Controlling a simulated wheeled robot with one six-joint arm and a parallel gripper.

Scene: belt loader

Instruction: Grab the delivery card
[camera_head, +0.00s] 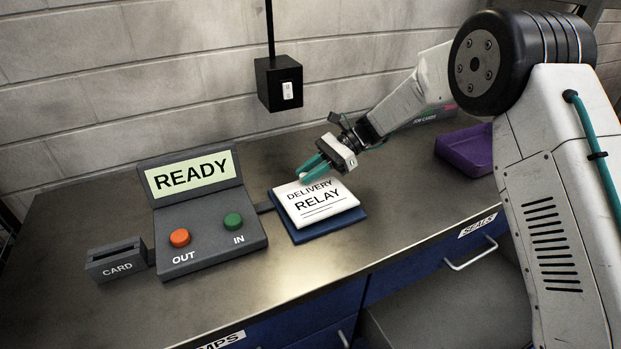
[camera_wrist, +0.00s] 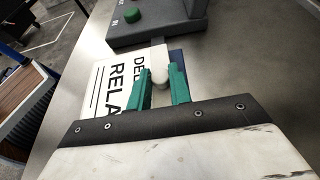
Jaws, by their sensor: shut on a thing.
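The delivery card (camera_head: 317,206) is a white slab printed "DELIVERY RELAY". It lies on a dark blue base (camera_head: 327,231) on the metal counter, face up. My gripper (camera_head: 308,172) reaches down from the upper right to the card's back edge. In the wrist view, the green fingers of my gripper (camera_wrist: 161,76) stand either side of a pale rounded knob (camera_wrist: 158,79) at the card's edge. The card (camera_wrist: 108,84) shows beyond and left of the fingers, partly hidden by them. I cannot tell any gap between card and base.
A grey console (camera_head: 210,236) with a "READY" screen and orange and green buttons stands left of the card. A slot box marked "CARD" (camera_head: 117,262) is at its left. A purple tray (camera_head: 466,147) lies at the right. The counter's front edge has drawers below.

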